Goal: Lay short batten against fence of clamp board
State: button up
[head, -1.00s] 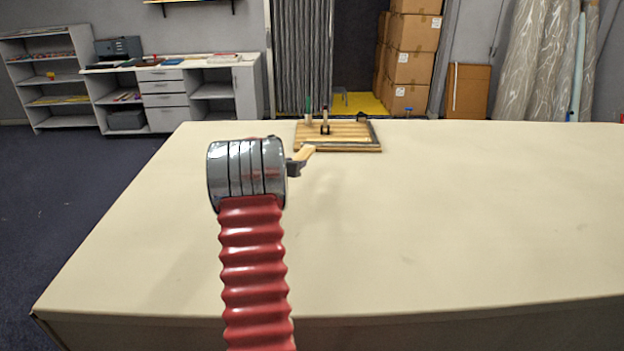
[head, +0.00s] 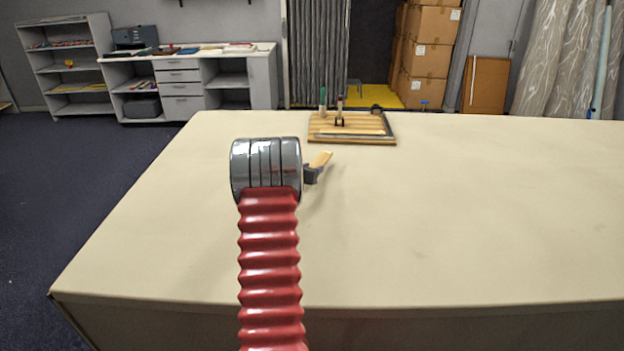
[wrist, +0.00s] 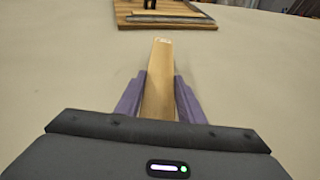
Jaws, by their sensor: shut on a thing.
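My gripper (wrist: 160,100) is shut on the short batten (wrist: 159,75), a pale wooden strip that points forward from between the purple fingers in the wrist view. In the head view the batten (head: 321,159) sticks out beyond my gripper (head: 312,172), which is partly hidden by my arm. The clamp board (head: 352,137) lies on the table beyond the batten, apart from it. It is a slatted wooden board with a grey strip along its edge and clamps standing at its far side. In the wrist view the board (wrist: 140,21) shows at the top, cut off by the frame.
The long cream cloth table (head: 430,220) is clear around the board and to the right. Its front edge runs along the bottom of the head view. Shelves (head: 68,70), a cabinet and stacked boxes (head: 430,55) stand behind the table.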

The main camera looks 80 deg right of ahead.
jog(key=shift+f, duration=1.8)
jog(key=o, duration=1.1)
jog(key=shift+f, duration=0.1)
jog(key=shift+a, duration=0.1)
jog(key=v, duration=1.2)
jog(key=shift+s, duration=0.1)
